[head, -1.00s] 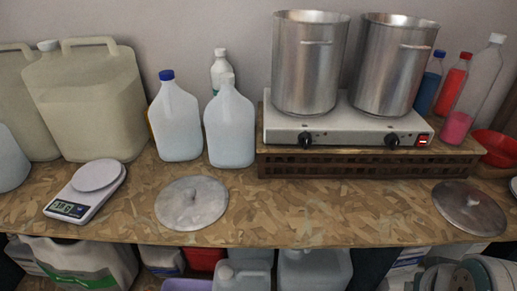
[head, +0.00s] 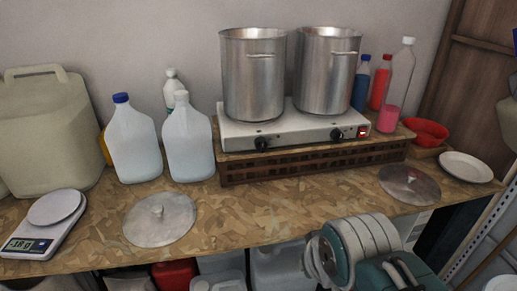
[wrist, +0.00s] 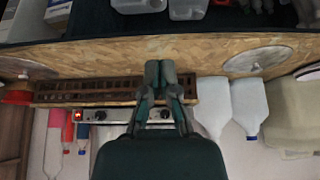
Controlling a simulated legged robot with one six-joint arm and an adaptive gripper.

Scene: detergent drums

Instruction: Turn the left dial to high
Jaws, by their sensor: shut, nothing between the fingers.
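The hot plate (head: 295,127) is a white double burner on a dark slatted wooden stand. Its left dial (head: 262,143) is a black knob on the front panel, below the left pot. The right dial (head: 337,134) sits beside a lit red switch (head: 363,132). The wrist view looks upside down: the right dial (wrist: 100,115) is to the left there, and the left dial (wrist: 165,114) shows partly between the gripper's finger links. My gripper (wrist: 160,72) is shut and empty, in front of the stand in that view; its distance from the dial is unclear. The head view shows only my arm.
Two tall metal pots (head: 253,75) (head: 326,70) stand on the burners. White jugs (head: 188,140) are left of the stand. Lids (head: 160,219) (head: 409,184) and a scale (head: 46,222) lie on the wooden counter (head: 262,221). The counter before the stand is clear.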

